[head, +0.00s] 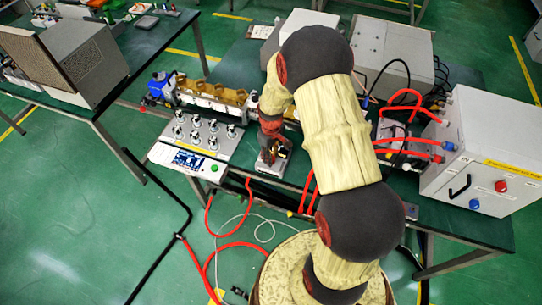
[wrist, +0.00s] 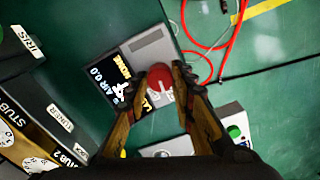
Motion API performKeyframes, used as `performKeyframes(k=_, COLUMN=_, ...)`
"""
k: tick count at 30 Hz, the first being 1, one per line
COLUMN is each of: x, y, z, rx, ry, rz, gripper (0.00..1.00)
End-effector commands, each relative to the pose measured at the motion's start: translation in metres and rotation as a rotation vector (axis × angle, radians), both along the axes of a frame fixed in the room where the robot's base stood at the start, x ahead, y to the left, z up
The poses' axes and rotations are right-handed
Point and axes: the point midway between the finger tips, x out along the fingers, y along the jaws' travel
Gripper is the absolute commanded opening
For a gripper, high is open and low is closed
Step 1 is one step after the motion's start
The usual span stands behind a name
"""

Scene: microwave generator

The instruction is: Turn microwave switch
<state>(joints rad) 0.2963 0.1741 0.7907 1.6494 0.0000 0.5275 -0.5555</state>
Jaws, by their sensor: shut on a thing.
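A red round switch knob (wrist: 160,82) with pale marks sits at the corner of a small grey unit (wrist: 150,46) with a black screen. My gripper (wrist: 159,76) has one finger on each side of this knob, with the fingertips closed against it. The fingers hide parts of the knob and the unit. In the head view my gripper (head: 271,154) points down at a small unit (head: 270,168) near the front edge of the bench. My gripper covers most of that unit, and the knob cannot be made out there.
A control box (head: 196,138) with several knobs stands left of my gripper. A large grey cabinet (head: 485,150) with red hoses (head: 405,153) stands at the right. A black box (wrist: 40,118) labelled STUB and TUNER is at the left in the wrist view.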

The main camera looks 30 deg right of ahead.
Motion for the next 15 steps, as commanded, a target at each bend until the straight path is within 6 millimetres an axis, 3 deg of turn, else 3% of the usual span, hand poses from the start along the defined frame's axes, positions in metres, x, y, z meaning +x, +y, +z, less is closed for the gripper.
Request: performKeyframes(k=15, x=-0.0001, y=0.0, z=0.0006, rx=0.0, ry=0.001, rz=-0.47, gripper=0.0)
